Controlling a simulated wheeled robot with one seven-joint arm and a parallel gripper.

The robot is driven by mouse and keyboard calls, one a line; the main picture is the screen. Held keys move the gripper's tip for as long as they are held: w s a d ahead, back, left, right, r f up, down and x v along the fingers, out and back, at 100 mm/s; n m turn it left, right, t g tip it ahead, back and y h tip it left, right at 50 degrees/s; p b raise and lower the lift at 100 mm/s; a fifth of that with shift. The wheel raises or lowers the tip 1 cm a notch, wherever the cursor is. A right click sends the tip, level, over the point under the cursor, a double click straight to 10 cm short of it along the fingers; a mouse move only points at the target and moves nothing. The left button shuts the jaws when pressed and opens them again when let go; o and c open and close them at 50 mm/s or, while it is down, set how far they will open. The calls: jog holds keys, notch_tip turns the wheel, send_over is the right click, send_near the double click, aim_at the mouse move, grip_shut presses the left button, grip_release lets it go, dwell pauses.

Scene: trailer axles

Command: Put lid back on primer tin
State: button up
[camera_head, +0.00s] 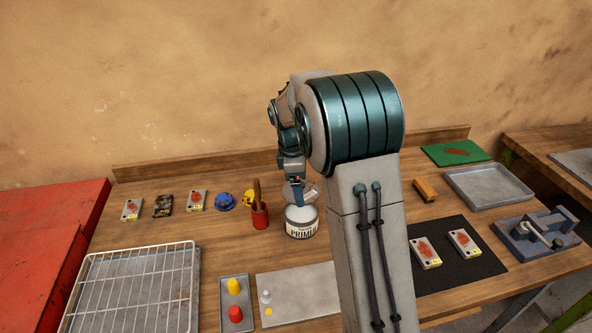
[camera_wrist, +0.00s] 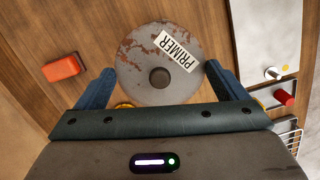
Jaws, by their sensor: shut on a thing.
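The primer tin (camera_head: 301,228), a pale round can with a PRIMER label, stands upright on the bench in the head view. My gripper (camera_head: 298,188) is directly above it, pointing down, and shut on the lid (camera_head: 291,196). In the wrist view the lid (camera_wrist: 135,82) is a grey, rust-marked disc with a dark central knob and a white PRIMER sticker, lying between my two blue fingers. The lid hides the tin in that view.
A red cup (camera_head: 260,216) with a brown handle in it stands close left of the tin. A blue cap-like item (camera_head: 225,201) is farther left. A grey sheet (camera_head: 300,292) lies in front. A wire rack (camera_head: 135,290) is at left. My arm hides bench to the right.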

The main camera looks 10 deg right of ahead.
jog(key=shift+f+b, duration=1.9)
jog(key=shift+f, duration=0.45)
jog(key=shift+f+b, duration=0.4)
jog(key=shift+f, duration=0.4)
jog(key=shift+f+p, duration=0.15)
jog(key=shift+p, duration=0.15)
dwell(0.4)
jog(key=o, duration=0.7)
jog(key=shift+r+p, duration=2.65)
jog(key=shift+r, duration=0.9)
